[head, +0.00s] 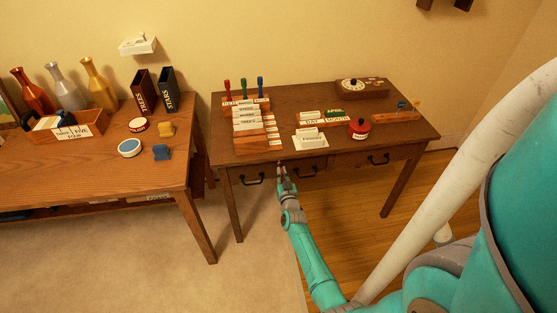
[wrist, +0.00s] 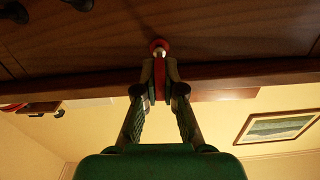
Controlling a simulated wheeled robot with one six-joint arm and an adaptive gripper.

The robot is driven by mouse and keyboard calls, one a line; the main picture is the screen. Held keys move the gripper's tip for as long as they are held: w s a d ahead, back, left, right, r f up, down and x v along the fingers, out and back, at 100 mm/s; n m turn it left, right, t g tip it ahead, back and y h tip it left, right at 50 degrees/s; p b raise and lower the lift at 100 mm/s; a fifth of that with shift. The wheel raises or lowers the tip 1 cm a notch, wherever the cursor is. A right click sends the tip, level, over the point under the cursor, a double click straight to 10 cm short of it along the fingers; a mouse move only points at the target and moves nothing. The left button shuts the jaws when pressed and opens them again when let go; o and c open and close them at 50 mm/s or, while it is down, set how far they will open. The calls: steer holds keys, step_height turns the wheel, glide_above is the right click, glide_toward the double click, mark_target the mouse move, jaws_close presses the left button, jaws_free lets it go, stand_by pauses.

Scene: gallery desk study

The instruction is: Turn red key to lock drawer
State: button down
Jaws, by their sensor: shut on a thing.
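The desk (head: 290,95) has several drawers with dark handles along its front. My gripper (head: 281,171) is at the drawer front, between the left handle (head: 252,181) and the middle handle (head: 307,171). In the wrist view my gripper (wrist: 160,88) is shut on the red key (wrist: 160,72), with a finger on each side of it. The key's far end meets a round lock fitting (wrist: 159,46) on the wooden drawer front (wrist: 215,30). The key is mostly hidden by my gripper in the head view. I cannot tell how far the key is turned.
On the desk stand a letter rack (head: 250,125) with red, green and blue handled items, a red round pot (head: 359,129) and word cards (head: 310,139). A second table (head: 90,170) with vases stands at left. Floor in front of the desk is clear.

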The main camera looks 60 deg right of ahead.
steer(key=shift+w+d+r, duration=0.25)
steer(key=shift+r, duration=0.15)
steer(key=c, duration=1.5)
jaws_free()
steer(key=o, duration=0.8)
steer(key=shift+s+a+f, duration=0.1)
steer(key=shift+f, duration=0.25)
steer(key=shift+s+a, duration=0.1)
steer(key=shift+a, duration=0.05)
